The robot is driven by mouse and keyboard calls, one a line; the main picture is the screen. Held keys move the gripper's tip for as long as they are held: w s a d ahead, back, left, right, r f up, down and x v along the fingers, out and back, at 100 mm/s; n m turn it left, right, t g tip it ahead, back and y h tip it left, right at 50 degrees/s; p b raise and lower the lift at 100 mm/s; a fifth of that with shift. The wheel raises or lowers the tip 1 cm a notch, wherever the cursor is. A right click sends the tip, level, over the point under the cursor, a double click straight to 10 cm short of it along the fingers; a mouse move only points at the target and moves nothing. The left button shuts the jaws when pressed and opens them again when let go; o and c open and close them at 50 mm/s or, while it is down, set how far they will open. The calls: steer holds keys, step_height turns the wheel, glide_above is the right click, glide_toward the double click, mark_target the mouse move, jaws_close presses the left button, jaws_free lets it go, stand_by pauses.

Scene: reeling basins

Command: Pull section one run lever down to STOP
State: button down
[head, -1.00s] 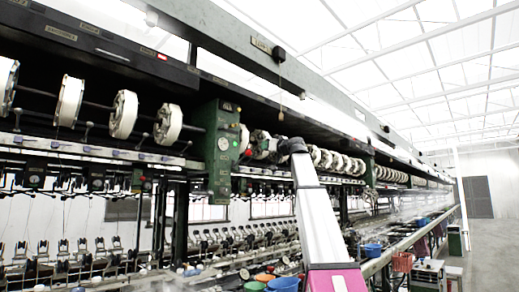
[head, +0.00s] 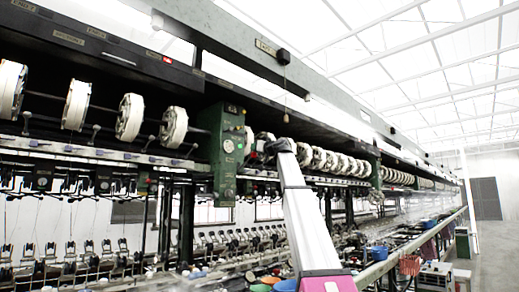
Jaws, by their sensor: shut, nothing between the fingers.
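A green control post (head: 225,150) stands on the reeling machine in the head view, with a round pale gauge (head: 228,146) and small buttons on its face. My arm reaches up from the lower right. My gripper (head: 264,148) is a small dark shape at its end, just right of the post and in front of the white reels. It is shut, with nothing seen held. Its fingertips are too small to make out, and I cannot tell whether they touch anything. I cannot make out the section one run lever for certain; part of the post's right side is close behind my gripper.
White reels (head: 130,117) line a shaft left of the post, and more run off to the right. A cord with a knob (head: 286,118) hangs from a black box (head: 283,56) above my gripper. Blue basins (head: 378,252) stand along the bench. A clear aisle (head: 490,250) lies at right.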

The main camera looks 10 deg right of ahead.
mark_target(256, 156)
steer(key=shift+w+a+r, duration=0.1)
steer(key=shift+w+a, duration=0.2)
steer(key=shift+w, duration=0.1)
steer(key=shift+f, duration=0.5)
steer(key=shift+s+f, duration=0.1)
steer(key=shift+f, duration=0.05)
steer(key=shift+s+d+f, duration=0.2)
steer(key=shift+f, duration=0.6)
steer(key=shift+s+d+f, duration=0.15)
steer(key=shift+s+f, duration=0.05)
steer(key=shift+f, duration=0.6)
